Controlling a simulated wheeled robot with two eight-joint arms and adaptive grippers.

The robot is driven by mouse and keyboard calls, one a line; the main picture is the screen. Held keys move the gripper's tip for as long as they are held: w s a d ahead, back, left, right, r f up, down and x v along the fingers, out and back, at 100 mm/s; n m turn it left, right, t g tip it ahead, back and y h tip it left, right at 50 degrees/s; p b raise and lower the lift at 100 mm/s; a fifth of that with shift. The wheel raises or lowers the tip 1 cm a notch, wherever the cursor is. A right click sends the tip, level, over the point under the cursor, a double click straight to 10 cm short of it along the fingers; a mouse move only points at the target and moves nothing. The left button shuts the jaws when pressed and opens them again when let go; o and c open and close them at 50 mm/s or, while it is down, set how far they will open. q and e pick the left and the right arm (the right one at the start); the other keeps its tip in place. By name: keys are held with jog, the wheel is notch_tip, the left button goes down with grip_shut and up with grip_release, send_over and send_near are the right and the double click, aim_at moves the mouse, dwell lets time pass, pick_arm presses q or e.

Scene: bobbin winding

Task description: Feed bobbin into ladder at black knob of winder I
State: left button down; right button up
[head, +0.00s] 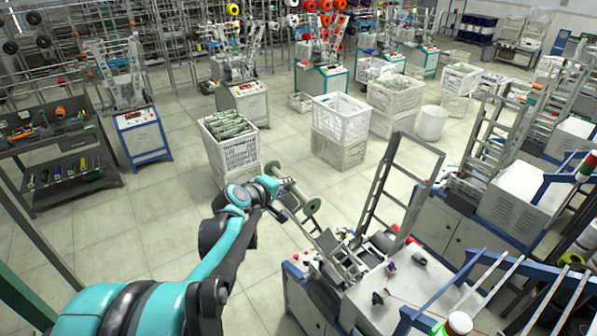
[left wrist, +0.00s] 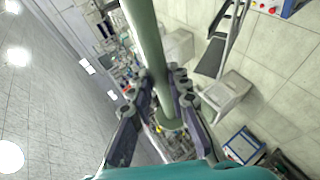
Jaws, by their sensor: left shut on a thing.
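A green bobbin (head: 312,206) with round end flanges is held in the air left of the near winder (head: 420,285). My left gripper (head: 284,190) is shut on its shaft. A small black knob (head: 378,298) shows on the winder's top. Any winder label is unreadable. My right gripper is not in view.
A white crate (head: 232,150) filled with green bobbins stands behind my gripper. Stacked white crates (head: 340,130) stand farther right. A tool bench (head: 60,150) is at left. More winders with ladders (head: 500,120) stand at right. The floor between is open.

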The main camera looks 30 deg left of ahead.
pick_arm(q)
jog(key=f+b, duration=0.1)
jog(key=f, duration=0.1)
jog(key=d+f+b, duration=0.1)
jog(key=f+b, duration=0.1)
jog(key=f, duration=0.1)
jog(key=shift+w+d+f, duration=0.1)
jog(key=shift+w, duration=0.1)
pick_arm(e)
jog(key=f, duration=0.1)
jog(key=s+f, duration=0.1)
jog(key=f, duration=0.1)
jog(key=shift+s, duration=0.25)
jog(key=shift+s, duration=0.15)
pick_arm(q)
jog(key=shift+w+b, duration=0.15)
jog(key=shift+b, duration=0.15)
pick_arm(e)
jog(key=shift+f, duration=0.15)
